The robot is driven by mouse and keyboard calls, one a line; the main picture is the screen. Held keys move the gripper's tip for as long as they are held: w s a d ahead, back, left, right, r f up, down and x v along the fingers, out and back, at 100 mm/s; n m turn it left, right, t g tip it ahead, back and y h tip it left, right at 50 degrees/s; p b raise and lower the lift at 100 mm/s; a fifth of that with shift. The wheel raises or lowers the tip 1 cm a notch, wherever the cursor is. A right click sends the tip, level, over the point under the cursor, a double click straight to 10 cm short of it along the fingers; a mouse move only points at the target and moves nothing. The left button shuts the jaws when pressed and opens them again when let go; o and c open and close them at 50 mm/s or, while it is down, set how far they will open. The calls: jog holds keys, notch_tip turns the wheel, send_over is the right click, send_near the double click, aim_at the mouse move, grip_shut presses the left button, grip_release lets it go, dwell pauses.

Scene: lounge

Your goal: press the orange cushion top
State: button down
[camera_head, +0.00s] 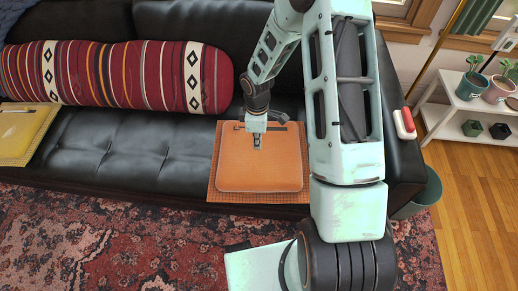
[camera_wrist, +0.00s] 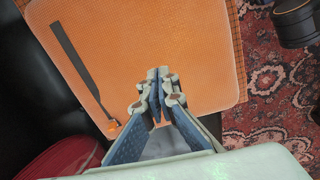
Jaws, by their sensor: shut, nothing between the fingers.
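The orange cushion (camera_head: 260,173) is a flat rounded square lying on the seat of the black sofa, on a slightly larger orange mat or base. Its top also fills much of the wrist view (camera_wrist: 190,50), with a dark strap near its left side. My gripper (camera_head: 257,147) is over the cushion's upper middle, pointing down. In the wrist view the gripper (camera_wrist: 157,73) has its fingertips together with nothing between them, over the cushion top. I cannot tell whether the tips touch it.
A red striped bolster (camera_head: 120,75) lies along the sofa (camera_head: 130,145) back. A yellow cushion (camera_head: 22,132) is at the far left. A red and white object (camera_head: 405,123) sits on the right armrest, with a green bin (camera_head: 425,190) beside the sofa. A patterned rug (camera_head: 120,240) covers the floor.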

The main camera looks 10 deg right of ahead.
jog(key=shift+r+p, duration=0.35)
jog(key=shift+r, duration=1.95)
